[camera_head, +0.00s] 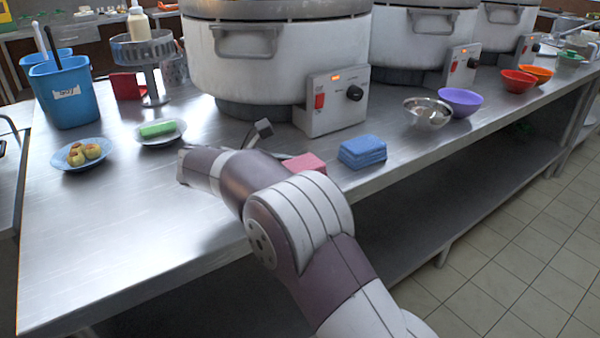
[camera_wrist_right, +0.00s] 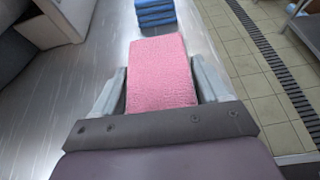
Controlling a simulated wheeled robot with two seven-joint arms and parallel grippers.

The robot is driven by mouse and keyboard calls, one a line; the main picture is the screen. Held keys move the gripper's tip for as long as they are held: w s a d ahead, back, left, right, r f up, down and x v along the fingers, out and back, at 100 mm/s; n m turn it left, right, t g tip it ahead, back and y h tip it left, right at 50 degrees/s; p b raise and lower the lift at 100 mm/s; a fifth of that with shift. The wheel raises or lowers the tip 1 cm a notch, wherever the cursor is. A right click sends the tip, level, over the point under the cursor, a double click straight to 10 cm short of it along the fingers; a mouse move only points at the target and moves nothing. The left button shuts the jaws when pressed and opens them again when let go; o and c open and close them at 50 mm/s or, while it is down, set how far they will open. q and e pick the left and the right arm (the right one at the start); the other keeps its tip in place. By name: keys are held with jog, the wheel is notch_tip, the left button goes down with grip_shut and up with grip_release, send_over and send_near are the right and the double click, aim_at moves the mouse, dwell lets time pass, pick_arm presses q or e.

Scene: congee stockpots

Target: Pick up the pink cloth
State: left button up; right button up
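The pink cloth (camera_head: 305,163) is a folded block near the front edge of the steel counter, partly hidden behind my right arm in the head view. In the right wrist view the pink cloth (camera_wrist_right: 160,72) lies lengthwise between the two fingers of my right gripper (camera_wrist_right: 158,85). The fingers are spread, one on each side of it; I cannot tell whether either touches it. In the head view one dark fingertip of my right gripper (camera_head: 274,143) shows left of the cloth, apart from it. My left gripper is not in view.
A folded blue cloth stack (camera_head: 362,151) lies just right of the pink cloth and also shows ahead in the wrist view (camera_wrist_right: 155,13). A large white cooker (camera_head: 270,60) stands behind. A metal bowl (camera_head: 427,114) is farther right. The counter's left front (camera_head: 110,230) is clear.

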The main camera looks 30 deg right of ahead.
aim_at(296, 165)
notch_tip(296, 165, up, 4)
jog(key=shift+r+p, duration=0.25)
jog(key=shift+p, duration=0.75)
jog(key=s+d+r, duration=0.1)
jog(key=s+r, duration=0.1)
jog(key=s, duration=0.1)
jog(key=s+d+r, duration=0.1)
jog(key=s+r, duration=0.1)
jog(key=s, duration=0.2)
jog(key=s+r+p, duration=0.1)
jog(key=s+r, duration=0.1)
jog(key=s, duration=0.2)
jog(key=shift+s+d+r, duration=0.2)
jog(key=shift+d+r, duration=0.1)
jog(key=shift+d, duration=0.1)
jog(key=o, duration=0.4)
jog(key=shift+c, duration=1.5)
